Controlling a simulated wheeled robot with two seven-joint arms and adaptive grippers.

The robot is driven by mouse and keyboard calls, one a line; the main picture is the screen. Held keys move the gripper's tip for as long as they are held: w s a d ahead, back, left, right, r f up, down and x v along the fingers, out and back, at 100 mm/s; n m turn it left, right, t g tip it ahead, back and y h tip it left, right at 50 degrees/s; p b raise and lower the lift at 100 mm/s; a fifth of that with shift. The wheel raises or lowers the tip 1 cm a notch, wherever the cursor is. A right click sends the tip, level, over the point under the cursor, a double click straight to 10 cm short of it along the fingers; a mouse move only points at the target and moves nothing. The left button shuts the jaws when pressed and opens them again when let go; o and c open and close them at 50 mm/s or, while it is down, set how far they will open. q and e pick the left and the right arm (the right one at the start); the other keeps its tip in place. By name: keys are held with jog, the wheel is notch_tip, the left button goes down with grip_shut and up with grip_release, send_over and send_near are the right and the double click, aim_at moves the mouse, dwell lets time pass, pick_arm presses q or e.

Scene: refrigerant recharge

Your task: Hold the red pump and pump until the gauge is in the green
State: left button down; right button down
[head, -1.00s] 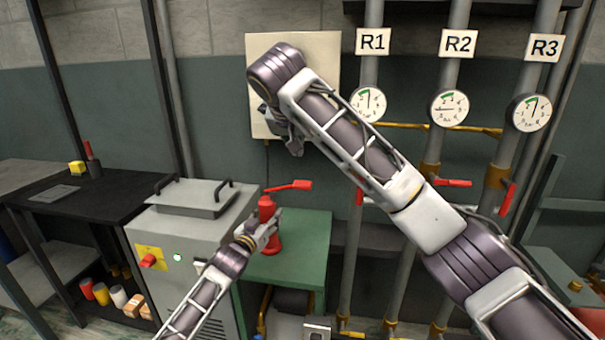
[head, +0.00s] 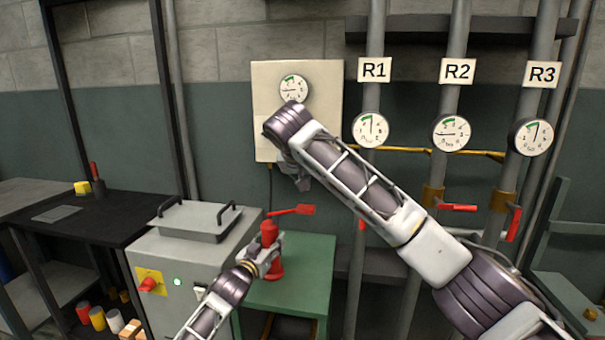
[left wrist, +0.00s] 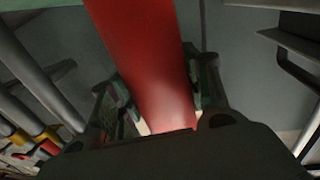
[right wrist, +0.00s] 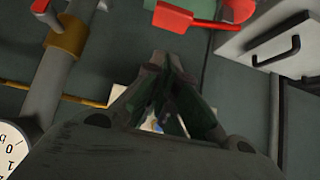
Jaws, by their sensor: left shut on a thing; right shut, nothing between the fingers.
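The red pump (head: 269,236) stands upright on a green table, its red lever handle (head: 295,210) pointing right from the top. My left gripper (head: 272,250) is shut around the pump's body; the body fills the middle of the left wrist view (left wrist: 145,60). My right gripper (head: 300,180) is shut and empty, above and behind the lever, in front of the cream panel. In the right wrist view its closed fingers (right wrist: 165,75) are apart from the red handle (right wrist: 172,18). The panel's gauge (head: 294,88) has a green arc at upper left; its needle is too small to read surely.
Pipes labelled R1, R2 and R3 carry gauges (head: 370,130) and red valve handles (head: 458,207) at right. A grey machine (head: 190,245) stands left of the green table (head: 305,260). The right forearm crosses in front of the R1 and R2 pipes.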

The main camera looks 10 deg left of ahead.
send_over(306, 209)
notch_tip(306, 209, down, 4)
jog(key=shift+f, duration=1.3)
